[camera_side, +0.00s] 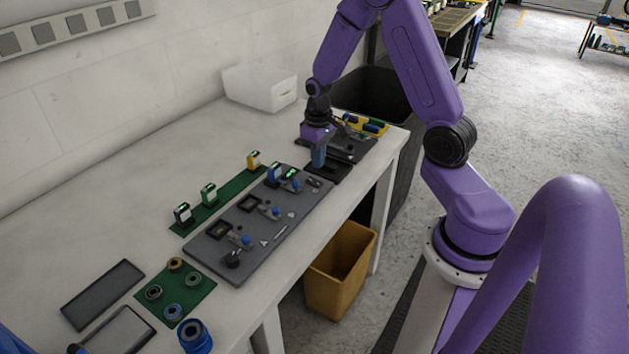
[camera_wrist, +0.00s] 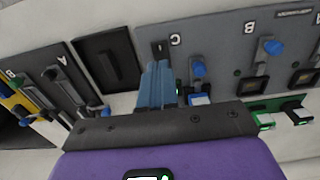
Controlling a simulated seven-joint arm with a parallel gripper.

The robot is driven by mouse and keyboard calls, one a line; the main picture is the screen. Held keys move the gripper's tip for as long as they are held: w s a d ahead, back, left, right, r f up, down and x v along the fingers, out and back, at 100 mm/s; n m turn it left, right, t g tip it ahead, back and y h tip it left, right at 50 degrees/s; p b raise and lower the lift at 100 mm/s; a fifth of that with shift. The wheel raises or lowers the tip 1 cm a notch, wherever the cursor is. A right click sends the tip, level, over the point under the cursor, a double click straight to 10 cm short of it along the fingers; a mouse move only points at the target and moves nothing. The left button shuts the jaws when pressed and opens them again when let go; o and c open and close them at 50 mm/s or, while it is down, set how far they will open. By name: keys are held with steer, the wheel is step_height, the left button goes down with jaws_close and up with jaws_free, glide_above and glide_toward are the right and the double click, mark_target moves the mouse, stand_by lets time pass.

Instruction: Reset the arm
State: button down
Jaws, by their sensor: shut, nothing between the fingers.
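My gripper (camera_side: 318,164) is at the far end of the bench in the side view, pointing down over a small dark pad (camera_side: 338,173). In the wrist view its blue-grey fingers (camera_wrist: 157,68) are together with nothing between them. The dark pad (camera_wrist: 108,60) shows just left of the fingers there. I cannot tell whether the fingertips touch anything below. To one side is the grey board (camera_side: 215,262) with blue-knobbed fixtures; its end marked C (camera_wrist: 178,50) lies right of the fingers in the wrist view.
A tool board (camera_side: 368,148) lies beyond the gripper. A green strip (camera_side: 232,200) carries upright black, green and yellow modules. A white bin (camera_side: 262,90) stands at the wall. A green mat (camera_side: 190,310) with rings lies near. An ochre bin (camera_side: 338,278) stands below the bench edge.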

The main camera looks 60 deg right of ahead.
steer(key=shift+r, duration=0.7)
steer(key=shift+a, duration=0.1)
steer(key=s+a+r+n, duration=0.3)
steer(key=s+a+r, duration=0.1)
steer(key=a, duration=0.3)
steer(key=s+a+r+n, duration=0.3)
steer(key=s+a+r, duration=0.1)
steer(key=a, duration=0.4)
steer(key=s+a+r+n, duration=0.2)
steer(key=s+n, duration=0.1)
steer(key=s, duration=0.5)
steer(key=s+a+r+n, duration=0.2)
steer(key=s+n, duration=0.1)
steer(key=s, duration=0.5)
steer(key=shift+s+r+n, duration=0.25)
steer(key=shift+r+n, duration=0.05)
